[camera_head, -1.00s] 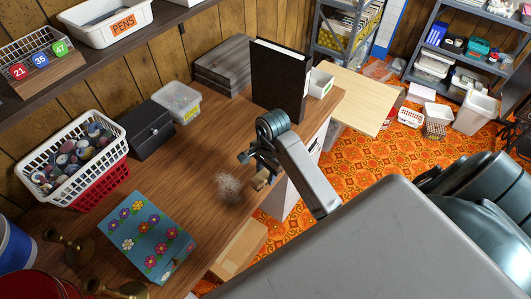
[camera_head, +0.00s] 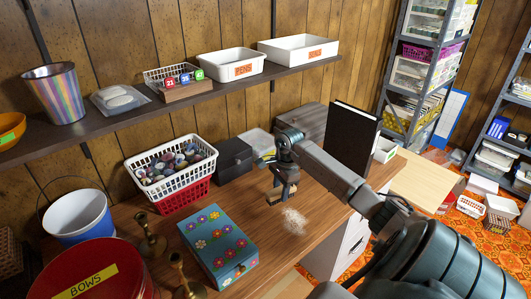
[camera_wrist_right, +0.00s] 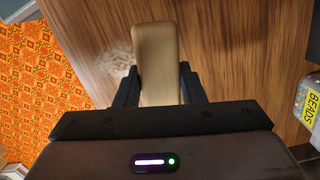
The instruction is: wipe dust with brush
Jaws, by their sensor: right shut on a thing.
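A pale patch of dust (camera_head: 294,221) lies on the wooden desk (camera_head: 330,212), near its front edge. My right gripper (camera_head: 282,192) is shut on a tan brush (camera_wrist_right: 158,62) and is just behind and left of the dust in the head view. The brush is mostly hidden by the gripper there. In the right wrist view the brush sits between both fingers, with the dust (camera_wrist_right: 118,60) to its left. I cannot tell whether the brush touches the desk. My left gripper is not in view.
A white basket of spools (camera_head: 172,172), a dark box (camera_head: 234,158) and a black binder (camera_head: 352,137) stand along the back. Desk around the dust is clear.

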